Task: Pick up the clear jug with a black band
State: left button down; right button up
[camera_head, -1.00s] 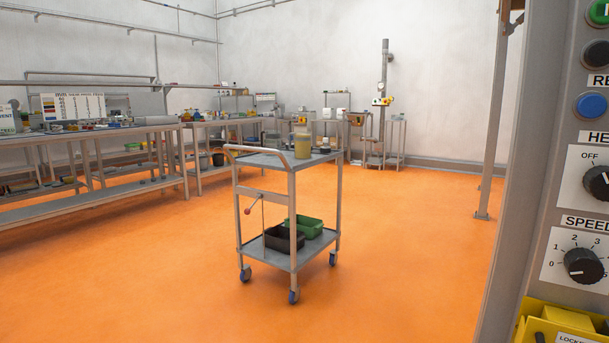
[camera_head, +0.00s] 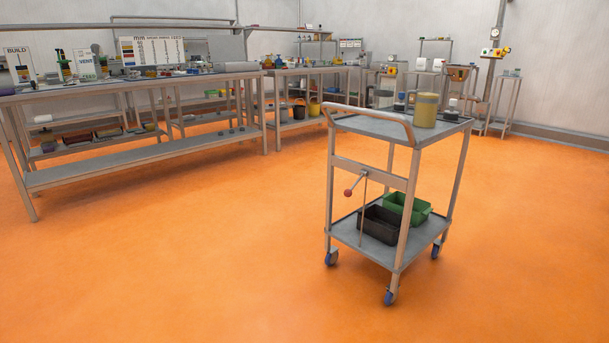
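I cannot make out for certain a clear jug with a black band. On the top shelf of the grey cart (camera_head: 365,124) stands a yellowish cylindrical container (camera_head: 426,111) with a greyish band. A small pale item with a dark part (camera_head: 452,110) is to its right. A small pale and dark item (camera_head: 400,102) shows behind it on the left, and a greyish vessel (camera_head: 384,98) shows farther left; I cannot tell whether that vessel is on the cart. Neither of my grippers is in view.
The cart's lower shelf holds a black bin (camera_head: 380,224) and a green bin (camera_head: 408,207). A red-knobbed lever (camera_head: 348,193) is on its side. Long workbenches (camera_head: 130,86) line the left and back. The orange floor (camera_head: 180,265) is clear around the cart.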

aim_at(383, 100)
jog(key=i+j+u, duration=0.15)
jog(key=i, duration=1.7)
